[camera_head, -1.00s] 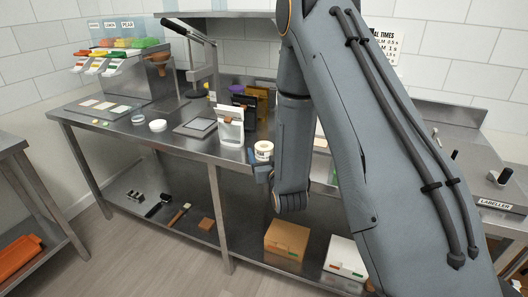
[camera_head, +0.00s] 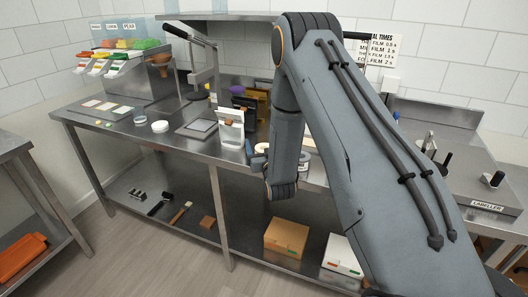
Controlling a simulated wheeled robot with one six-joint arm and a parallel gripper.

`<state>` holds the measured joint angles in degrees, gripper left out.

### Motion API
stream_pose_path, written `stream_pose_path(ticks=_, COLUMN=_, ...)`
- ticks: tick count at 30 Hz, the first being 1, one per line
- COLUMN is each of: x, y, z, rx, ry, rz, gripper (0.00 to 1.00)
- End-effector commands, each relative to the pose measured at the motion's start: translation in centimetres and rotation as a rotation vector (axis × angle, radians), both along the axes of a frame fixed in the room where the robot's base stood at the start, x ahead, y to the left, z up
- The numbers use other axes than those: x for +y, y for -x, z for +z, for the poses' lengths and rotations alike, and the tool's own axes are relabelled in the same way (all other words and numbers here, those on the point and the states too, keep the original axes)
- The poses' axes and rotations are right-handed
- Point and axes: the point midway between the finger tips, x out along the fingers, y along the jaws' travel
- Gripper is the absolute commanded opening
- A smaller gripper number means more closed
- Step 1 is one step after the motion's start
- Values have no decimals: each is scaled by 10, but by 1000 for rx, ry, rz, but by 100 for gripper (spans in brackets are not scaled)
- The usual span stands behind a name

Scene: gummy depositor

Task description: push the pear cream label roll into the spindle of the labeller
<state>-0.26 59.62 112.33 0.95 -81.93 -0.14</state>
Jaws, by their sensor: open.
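The label roll (camera_head: 262,147), white, shows only as a small pale part at the front edge of the bench, mostly hidden by my arm and gripper. I cannot read its label now. My gripper (camera_head: 254,157), with blue-grey fingers, is open and low beside the roll. I cannot tell whether the fingers touch it. The labeller (camera_head: 470,190) is the grey metal unit at the far right with a nameplate on its front. Dark upright posts or knobs stand on it; I cannot tell which is the spindle.
A white stand (camera_head: 230,128) is close left of my gripper, with a dark holder (camera_head: 247,110) behind it. A lever press (camera_head: 200,65) and coloured bins (camera_head: 118,52) are further left. A carton (camera_head: 287,238) and a white box (camera_head: 343,255) are on the lower shelf.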

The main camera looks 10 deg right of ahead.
Motion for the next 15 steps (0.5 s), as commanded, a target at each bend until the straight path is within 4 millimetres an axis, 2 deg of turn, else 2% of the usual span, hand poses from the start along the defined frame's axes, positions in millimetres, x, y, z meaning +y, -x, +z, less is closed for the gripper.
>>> stream_pose_path(ticks=5, x=0, y=0, z=0, rx=0, ry=0, rz=0, gripper=75)
stream_pose_path(ticks=13, x=0, y=0, z=0, rx=0, ry=0, rz=0, gripper=29)
stream_pose_path(ticks=15, x=0, y=0, z=0, rx=-1, ry=0, rz=0, gripper=29)
